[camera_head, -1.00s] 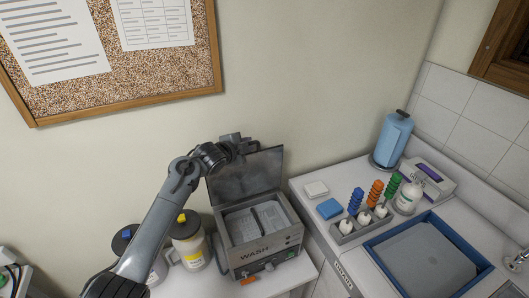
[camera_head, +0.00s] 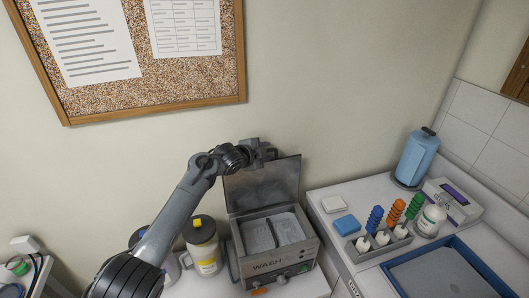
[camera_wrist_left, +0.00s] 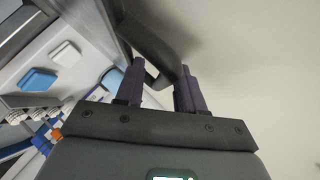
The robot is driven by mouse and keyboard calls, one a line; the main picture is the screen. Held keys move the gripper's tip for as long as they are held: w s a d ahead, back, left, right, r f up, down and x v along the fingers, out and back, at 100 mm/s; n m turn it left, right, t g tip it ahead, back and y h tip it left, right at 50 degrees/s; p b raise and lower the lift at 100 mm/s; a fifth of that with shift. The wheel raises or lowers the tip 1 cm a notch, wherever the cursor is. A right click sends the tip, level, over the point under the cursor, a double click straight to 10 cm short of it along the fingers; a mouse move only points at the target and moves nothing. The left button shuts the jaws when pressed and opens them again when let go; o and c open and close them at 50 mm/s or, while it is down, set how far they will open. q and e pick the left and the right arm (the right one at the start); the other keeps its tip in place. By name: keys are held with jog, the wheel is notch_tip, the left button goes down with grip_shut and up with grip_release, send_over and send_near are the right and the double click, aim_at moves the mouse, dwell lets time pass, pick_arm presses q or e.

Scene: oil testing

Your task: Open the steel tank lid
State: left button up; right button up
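The steel tank (camera_head: 272,262), marked WASH, stands on the white counter. Its lid (camera_head: 268,183) is raised, standing nearly upright at the back and leaning toward the wall, and the tank's inside shows. My left gripper (camera_head: 268,154) is at the lid's top edge, near its middle. In the left wrist view the two dark fingers (camera_wrist_left: 160,88) are apart with a gap between them. A dark curved handle (camera_wrist_left: 150,45) passes at the fingertips. Whether the fingers touch it is unclear. My right gripper is not in view.
Lidded jugs (camera_head: 203,246) stand left of the tank, under my left arm. On the right counter are a blue sponge (camera_head: 347,225), a rack of coloured brushes (camera_head: 378,243), a bottle (camera_head: 431,220), a blue canister (camera_head: 417,157) and a blue-rimmed tray (camera_head: 386,269). The wall is close behind the lid.

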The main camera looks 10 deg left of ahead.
pick_arm(q)
jog(key=shift+a, duration=0.1)
jog(key=b+v, duration=0.2)
jog(key=v, duration=0.8)
jog(key=shift+s+b, duration=0.35)
jog(key=shift+r, duration=0.2)
